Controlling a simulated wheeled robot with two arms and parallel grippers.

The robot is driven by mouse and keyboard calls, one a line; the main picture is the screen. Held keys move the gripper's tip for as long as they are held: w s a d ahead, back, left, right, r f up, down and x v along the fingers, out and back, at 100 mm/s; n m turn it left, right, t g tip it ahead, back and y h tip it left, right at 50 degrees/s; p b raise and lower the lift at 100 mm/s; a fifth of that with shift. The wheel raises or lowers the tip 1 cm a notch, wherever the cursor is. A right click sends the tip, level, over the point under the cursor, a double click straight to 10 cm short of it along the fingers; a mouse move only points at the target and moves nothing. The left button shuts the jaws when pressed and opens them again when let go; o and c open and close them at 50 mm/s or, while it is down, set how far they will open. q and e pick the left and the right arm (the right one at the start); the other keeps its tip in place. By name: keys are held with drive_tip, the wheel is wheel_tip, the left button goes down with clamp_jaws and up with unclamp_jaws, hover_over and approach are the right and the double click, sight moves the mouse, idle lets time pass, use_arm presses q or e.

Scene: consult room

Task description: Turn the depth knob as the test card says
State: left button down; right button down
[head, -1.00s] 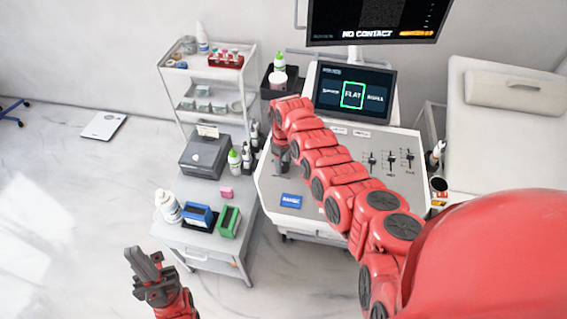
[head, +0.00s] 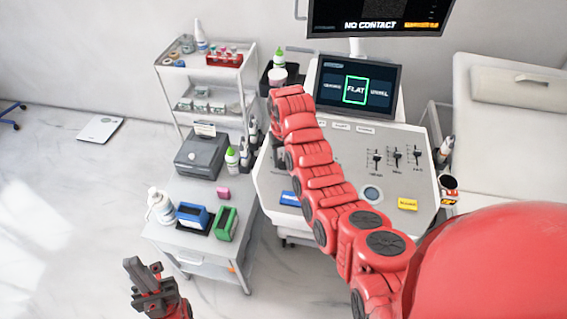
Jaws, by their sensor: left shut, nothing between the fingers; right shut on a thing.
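The ultrasound console (head: 335,215) stands in the middle, with sliders at its right. Its tilted screen (head: 355,88) has "FLAT" framed in green between two smaller words. My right arm crosses the console, and my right gripper (head: 279,152) is mostly hidden behind it at the panel's left side. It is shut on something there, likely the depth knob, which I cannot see. My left gripper (head: 150,284) is shut and empty, low at the left, apart from everything. A small white card (head: 205,130) stands on the grey box; its text is too small to read.
A side table (head: 180,240) at the left holds a grey box (head: 200,157), bottles, and blue and green holders. A shelf cart (head: 210,72) stands behind it. An exam bed (head: 510,125) is at the right. The upper monitor (head: 380,15) reads "NO CONTACT".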

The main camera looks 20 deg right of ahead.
drive_tip(key=shift+m, duration=0.3)
drive_tip(key=shift+c, duration=1.4)
unclamp_jaws()
wheel_tip(320, 180, up, 10)
drive_tip(key=p, duration=0.5)
wheel_tip(320, 180, up, 7)
hover_over(284, 162)
drive_tip(key=shift+r, duration=0.2)
